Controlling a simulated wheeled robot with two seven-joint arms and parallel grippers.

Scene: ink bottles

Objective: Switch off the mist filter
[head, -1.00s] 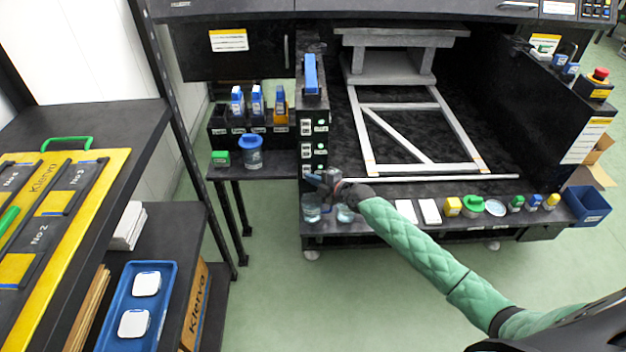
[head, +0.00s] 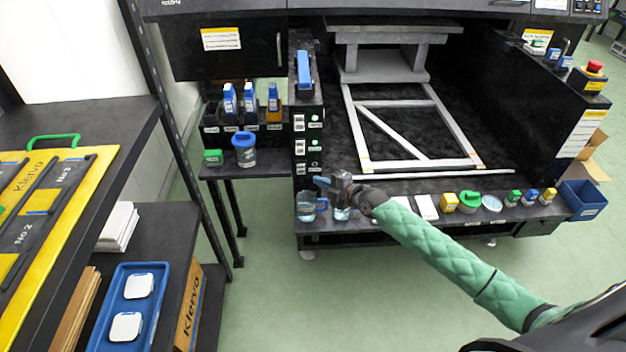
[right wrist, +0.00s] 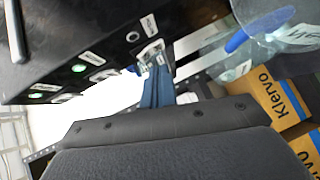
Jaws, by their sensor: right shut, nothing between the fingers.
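A black column at the machine's left front carries a switch panel (head: 308,144) with white rocker switches, labels and several lamps. Some lamps glow green. I cannot read which switch is the mist filter's. My right gripper (head: 322,182) is shut and empty, just right of the panel's lower end. In the right wrist view its blue fingertips (right wrist: 158,90) point up towards a white rocker switch (right wrist: 151,52); I cannot tell if they touch it. Two lit green lamps (right wrist: 78,68) show there, and a third lamp (right wrist: 132,36) looks unlit. My left gripper is not in view.
Clear bottles (head: 306,206) stand on the front ledge just below my right gripper. A blue-capped jar (head: 244,150) and a bottle rack (head: 232,120) stand left of the column. A shelf with a blue tray (head: 100,335) is at left. The floor between is free.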

